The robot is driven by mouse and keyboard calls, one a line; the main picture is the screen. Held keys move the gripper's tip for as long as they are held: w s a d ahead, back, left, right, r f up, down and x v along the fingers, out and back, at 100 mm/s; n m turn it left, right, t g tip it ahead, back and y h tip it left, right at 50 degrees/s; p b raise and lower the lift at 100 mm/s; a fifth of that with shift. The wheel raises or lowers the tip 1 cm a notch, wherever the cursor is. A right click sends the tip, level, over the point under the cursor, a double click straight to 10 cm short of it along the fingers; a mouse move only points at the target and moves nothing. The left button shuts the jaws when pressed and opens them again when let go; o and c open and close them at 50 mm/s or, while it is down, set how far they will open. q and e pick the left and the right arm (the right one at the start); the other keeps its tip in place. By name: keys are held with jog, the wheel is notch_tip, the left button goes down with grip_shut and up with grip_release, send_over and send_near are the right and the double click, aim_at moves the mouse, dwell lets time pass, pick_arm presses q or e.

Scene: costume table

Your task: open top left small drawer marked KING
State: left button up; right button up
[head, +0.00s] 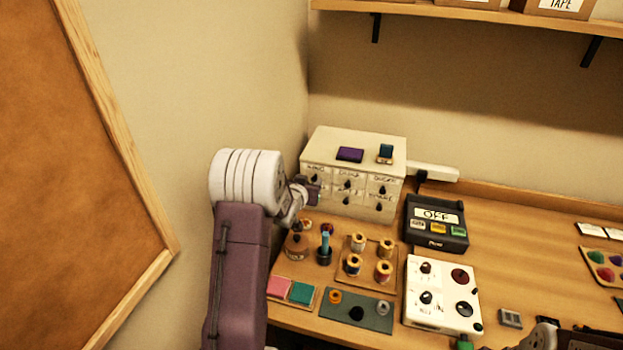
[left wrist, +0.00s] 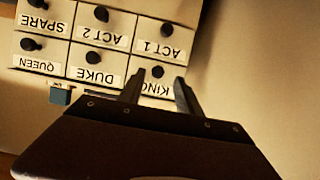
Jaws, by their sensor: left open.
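The white drawer cabinet (head: 350,155) stands against the back wall, with two rows of small labelled drawers. In the left wrist view, which is upside down, the KING drawer (left wrist: 151,88) is at the cabinet's top left corner. It looks closed, and its label is partly hidden by a finger. Its dark knob (left wrist: 157,71) appears between my left fingertips. My left gripper (head: 313,190) is open and empty at the cabinet's left front; it also shows in the left wrist view (left wrist: 160,77). I cannot tell how far the fingers reach around the knob.
The DUKE drawer (left wrist: 95,60) and QUEEN drawer (left wrist: 40,46) sit beside KING. Thread spools (head: 358,241) stand in front, and a black OFF device (head: 436,223) is to the right. Part of my right arm shows at the bottom right.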

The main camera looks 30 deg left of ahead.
pick_arm(q)
jog(key=shift+d+x, duration=0.25)
jog(key=shift+x, duration=1)
jog(key=shift+a, duration=0.15)
jog(key=shift+c, duration=1.2)
jog(key=shift+r, duration=0.1)
grip_shut()
jog(key=shift+w, duration=0.1)
